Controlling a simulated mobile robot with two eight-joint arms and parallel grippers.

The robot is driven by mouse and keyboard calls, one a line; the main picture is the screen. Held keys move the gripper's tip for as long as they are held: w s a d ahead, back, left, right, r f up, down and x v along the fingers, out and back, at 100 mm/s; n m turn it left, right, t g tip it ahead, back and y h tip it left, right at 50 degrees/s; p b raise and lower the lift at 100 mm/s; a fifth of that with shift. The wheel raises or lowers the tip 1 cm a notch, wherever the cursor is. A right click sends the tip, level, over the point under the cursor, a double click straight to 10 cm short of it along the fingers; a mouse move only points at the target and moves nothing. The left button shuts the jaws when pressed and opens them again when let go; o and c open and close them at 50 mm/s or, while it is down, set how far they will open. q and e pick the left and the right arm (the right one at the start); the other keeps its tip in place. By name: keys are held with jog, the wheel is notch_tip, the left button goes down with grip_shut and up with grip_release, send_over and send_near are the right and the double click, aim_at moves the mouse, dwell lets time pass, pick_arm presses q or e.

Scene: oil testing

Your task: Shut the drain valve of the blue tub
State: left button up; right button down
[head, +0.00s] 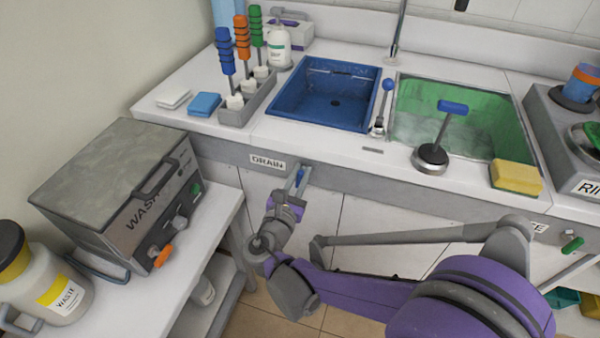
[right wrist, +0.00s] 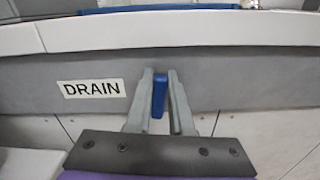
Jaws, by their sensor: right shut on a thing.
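The blue tub (head: 326,97) is set into the white counter in the head view. Below it on the grey counter front is a "DRAIN" label (head: 268,162), which also shows in the right wrist view (right wrist: 91,89). Just right of the label is a blue drain valve handle (right wrist: 159,97), pointing up and down. My right gripper (head: 298,180) is at the handle, with a finger on each side, shut on it. The handle is partly hidden by the fingers in the head view (head: 300,174). My left gripper is not in view.
A green-lined basin (head: 455,112) lies right of the tub, with a blue-topped tool (head: 432,158) and a yellow sponge (head: 517,178) at its edge. A grey washer box (head: 112,180) stands on a lower table at left. Another green handle (head: 573,243) is on the front at right.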

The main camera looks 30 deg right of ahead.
jog(key=m, duration=0.4)
jog(key=shift+s+d+f+p, duration=0.1)
jog(key=shift+s+d+p, duration=0.15)
jog(key=shift+p, duration=0.1)
jog(key=shift+s+d+f+m+p, duration=0.15)
jog(key=shift+f+m, duration=0.1)
jog(key=shift+m, duration=1.8)
jog(key=shift+s+f+m+p, duration=0.1)
jog(key=shift+f+m, duration=0.2)
jog(key=shift+m, duration=1.8)
jog(key=shift+s+d+f+m+p, duration=0.15)
jog(key=shift+f+m, duration=0.1)
jog(key=shift+m, duration=1.8)
jog(key=shift+a, duration=0.1)
jog(key=c, duration=0.8)
grip_release()
